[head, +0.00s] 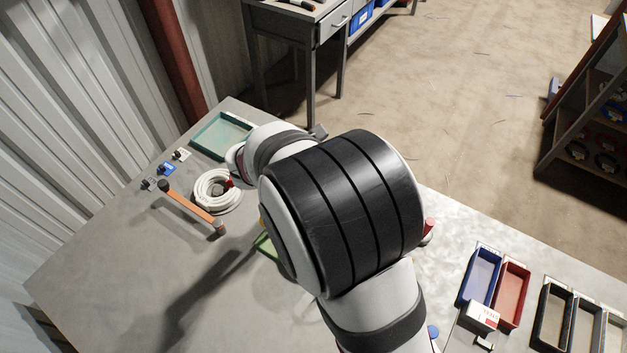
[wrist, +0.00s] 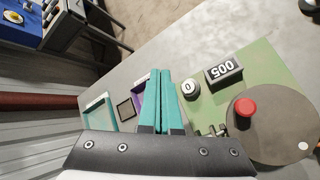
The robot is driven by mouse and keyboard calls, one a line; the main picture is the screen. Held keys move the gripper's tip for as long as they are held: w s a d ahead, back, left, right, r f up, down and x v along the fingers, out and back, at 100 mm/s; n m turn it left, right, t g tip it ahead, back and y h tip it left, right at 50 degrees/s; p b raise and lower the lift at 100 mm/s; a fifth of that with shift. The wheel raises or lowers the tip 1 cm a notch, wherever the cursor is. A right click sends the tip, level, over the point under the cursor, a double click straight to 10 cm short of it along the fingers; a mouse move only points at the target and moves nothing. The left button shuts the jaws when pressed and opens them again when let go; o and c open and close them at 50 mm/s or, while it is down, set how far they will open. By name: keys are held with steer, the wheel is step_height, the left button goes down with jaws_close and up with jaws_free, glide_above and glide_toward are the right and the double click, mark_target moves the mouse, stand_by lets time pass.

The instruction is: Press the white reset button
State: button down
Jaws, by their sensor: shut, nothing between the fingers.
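In the wrist view, a round white button (wrist: 190,88) with a 0 on it and a dark rim sits on a green base (wrist: 262,62). A dark display box (wrist: 223,73) with white digits stands beside it. My gripper (wrist: 158,74) has teal fingers, closed together and empty. The fingertips appear just left of the button; I cannot tell their height above it, and no contact shows. In the head view, my arm hides the button and the fingers; only an edge of the green base (head: 265,244) shows.
A grey round plate (wrist: 267,135) with a red knob-like piece (wrist: 246,107) is on the green base. A purple tray (wrist: 138,98) and a teal tray (wrist: 96,110) lie left of the fingers. A white cable coil (head: 214,191) and an orange-handled tool (head: 192,206) lie on the table.

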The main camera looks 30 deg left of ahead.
steer(key=shift+f, duration=4.4)
steer(key=shift+f, duration=0.45)
steer(key=shift+f, duration=0.4)
steer(key=shift+r, duration=0.85)
